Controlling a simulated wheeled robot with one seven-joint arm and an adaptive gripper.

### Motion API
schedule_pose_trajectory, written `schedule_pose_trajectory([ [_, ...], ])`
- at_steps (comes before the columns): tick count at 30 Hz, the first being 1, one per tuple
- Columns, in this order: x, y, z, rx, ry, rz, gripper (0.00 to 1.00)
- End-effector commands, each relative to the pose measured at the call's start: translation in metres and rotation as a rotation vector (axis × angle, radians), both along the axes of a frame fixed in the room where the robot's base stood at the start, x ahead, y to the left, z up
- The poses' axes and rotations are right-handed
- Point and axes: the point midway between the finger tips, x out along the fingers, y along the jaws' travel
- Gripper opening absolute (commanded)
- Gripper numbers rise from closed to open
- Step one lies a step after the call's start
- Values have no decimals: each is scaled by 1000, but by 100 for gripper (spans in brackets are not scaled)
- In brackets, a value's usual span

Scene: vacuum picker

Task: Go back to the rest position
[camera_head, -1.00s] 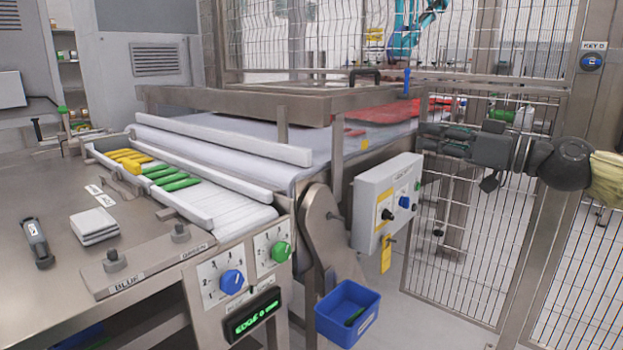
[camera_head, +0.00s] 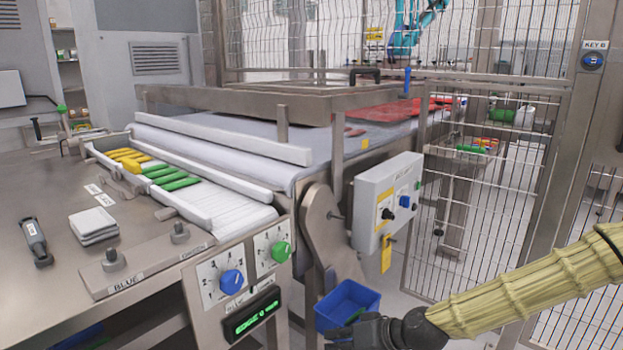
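My arm, in a yellowish ribbed sleeve, comes in from the right edge in the head view. My gripper (camera_head: 352,333) is at the bottom centre, in front of the lower part of the blue bin (camera_head: 348,298). Its fingers are dark and partly cut off by the bottom edge, so I cannot tell whether they are open or shut.
Yellow and green sticks lie on the white conveyor (camera_head: 235,208). The control box (camera_head: 387,203) with knobs stands above the bin. A mesh fence (camera_head: 490,200) closes off the right. A steel table (camera_head: 60,285) with a grey tool is at the left.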

Motion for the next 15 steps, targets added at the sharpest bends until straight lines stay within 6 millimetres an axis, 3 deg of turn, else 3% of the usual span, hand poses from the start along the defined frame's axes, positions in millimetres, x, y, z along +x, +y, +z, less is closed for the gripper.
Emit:
schedule_pose_trajectory([
  [1,-16,3,-27,-25,49,-3,0],
  [6,-66,-1,-106,-109,198,-43,0],
  [15,-166,-36,-216,-293,412,-123,0],
])
